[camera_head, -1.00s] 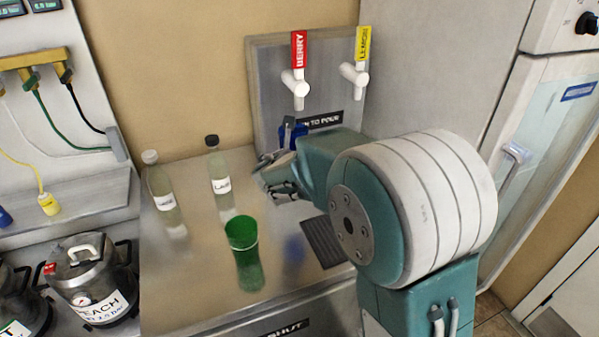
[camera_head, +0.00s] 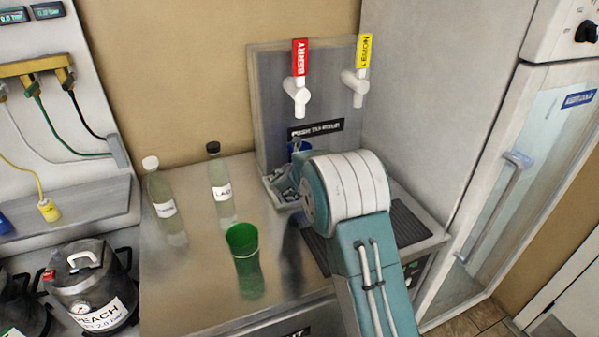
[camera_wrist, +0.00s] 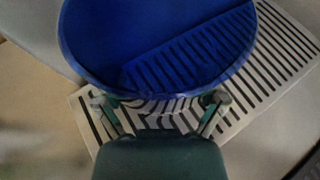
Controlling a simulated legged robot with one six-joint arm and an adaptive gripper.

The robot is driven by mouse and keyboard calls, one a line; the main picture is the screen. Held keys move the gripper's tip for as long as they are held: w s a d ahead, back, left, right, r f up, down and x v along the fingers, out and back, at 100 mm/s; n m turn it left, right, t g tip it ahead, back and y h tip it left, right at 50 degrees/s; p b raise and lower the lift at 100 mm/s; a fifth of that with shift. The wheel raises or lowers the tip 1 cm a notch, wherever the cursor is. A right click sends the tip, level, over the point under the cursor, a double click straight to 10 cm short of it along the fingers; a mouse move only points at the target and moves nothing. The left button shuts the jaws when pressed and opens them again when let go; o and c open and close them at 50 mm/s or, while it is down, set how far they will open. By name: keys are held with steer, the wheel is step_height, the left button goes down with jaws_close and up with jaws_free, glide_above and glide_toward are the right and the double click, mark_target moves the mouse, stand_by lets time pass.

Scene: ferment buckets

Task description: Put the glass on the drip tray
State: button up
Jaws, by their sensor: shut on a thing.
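A translucent blue glass (camera_wrist: 160,40) fills the upper middle of the wrist view, its open rim toward the camera. My gripper (camera_wrist: 160,105) is shut on it, with a fingertip at each side of its near wall. The slatted drip tray (camera_wrist: 277,62) shows beneath and through the glass; I cannot tell whether they touch. In the head view the drip tray (camera_head: 408,224) lies on the counter below the taps, partly covered by my arm. My gripper (camera_head: 283,187) is left of my wrist there, and only a bit of the blue glass (camera_head: 298,147) shows behind it.
A green glass (camera_head: 246,262) stands on the steel counter, left of my arm. Two labelled bottles (camera_head: 164,204) (camera_head: 221,188) stand behind it. The berry tap (camera_head: 297,90) and lemon tap (camera_head: 356,84) project from the back panel. A peach keg (camera_head: 92,285) is at left.

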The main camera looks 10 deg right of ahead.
steer(key=shift+f, duration=0.8)
steer(key=shift+f, duration=0.1)
steer(key=o, duration=1)
steer(key=shift+c, duration=0.2)
